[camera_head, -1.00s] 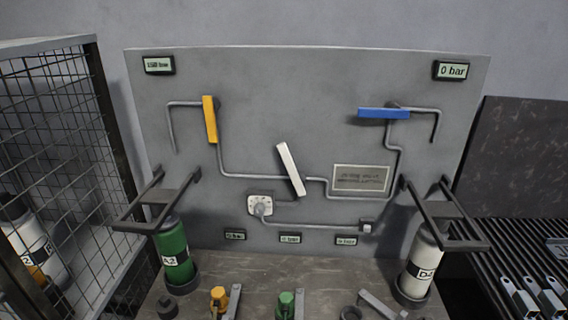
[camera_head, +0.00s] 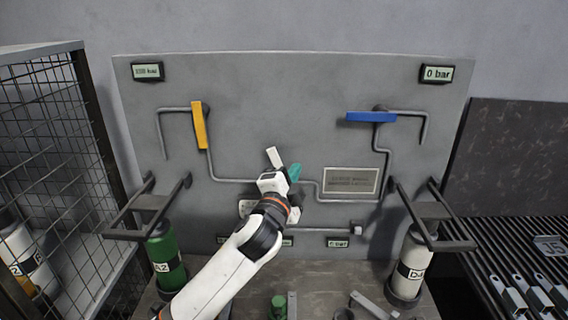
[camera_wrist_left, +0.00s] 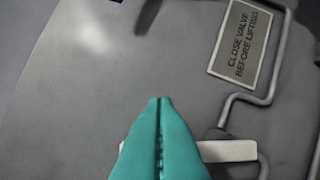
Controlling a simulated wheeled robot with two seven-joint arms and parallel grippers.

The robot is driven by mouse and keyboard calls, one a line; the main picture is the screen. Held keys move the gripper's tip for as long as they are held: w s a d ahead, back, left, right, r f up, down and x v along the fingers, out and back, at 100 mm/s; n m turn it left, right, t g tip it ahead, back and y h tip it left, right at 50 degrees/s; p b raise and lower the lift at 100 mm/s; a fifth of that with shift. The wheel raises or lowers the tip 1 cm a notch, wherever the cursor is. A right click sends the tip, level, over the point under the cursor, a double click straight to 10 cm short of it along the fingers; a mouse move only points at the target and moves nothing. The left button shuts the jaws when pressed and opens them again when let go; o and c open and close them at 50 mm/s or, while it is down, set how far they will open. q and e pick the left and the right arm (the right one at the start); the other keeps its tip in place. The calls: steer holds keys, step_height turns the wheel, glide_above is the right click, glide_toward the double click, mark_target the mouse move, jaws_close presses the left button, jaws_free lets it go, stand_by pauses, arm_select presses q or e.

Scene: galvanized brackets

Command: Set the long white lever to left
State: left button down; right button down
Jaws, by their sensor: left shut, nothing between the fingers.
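The long white lever (camera_head: 273,157) is on the grey panel, tilted with its upper end to the left. Its lower part is hidden behind my left arm. My left gripper (camera_head: 294,172) has teal fingers, shut and empty, just right of the lever's visible upper part in the head view. In the left wrist view the shut fingers (camera_wrist_left: 158,102) cover part of the white lever (camera_wrist_left: 230,151), which shows to their right. I cannot tell whether they touch it. My right gripper is not in view.
A yellow lever (camera_head: 200,125) and a blue lever (camera_head: 371,117) are on the panel. A sign (camera_head: 351,181) sits right of my gripper. Green (camera_head: 167,258) and white (camera_head: 411,262) cylinders stand below, with dark brackets projecting above them. A mesh cage (camera_head: 60,170) is at left.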

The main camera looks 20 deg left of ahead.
mark_target(281, 162)
arm_select(q)
steer(key=w+a+p, duration=0.1)
steer(key=w, duration=0.1)
steer(key=w+a+f+p, duration=0.1)
steer(key=a, duration=0.1)
steer(key=shift+w+a, duration=0.2)
steer(key=shift+w, duration=0.15)
steer(key=shift+s+a+f+n+t+b, duration=0.15)
steer(key=shift+a+n+b, duration=0.2)
steer(key=shift+n+b, duration=0.25)
steer(key=shift+s+a+f+n+t+b, duration=0.15)
steer(key=shift+a+n+b, duration=0.2)
steer(key=shift+n+b, duration=0.25)
steer(key=shift+w+r, duration=0.1)
steer(key=shift+r, duration=0.05)
steer(key=shift+y, duration=0.3)
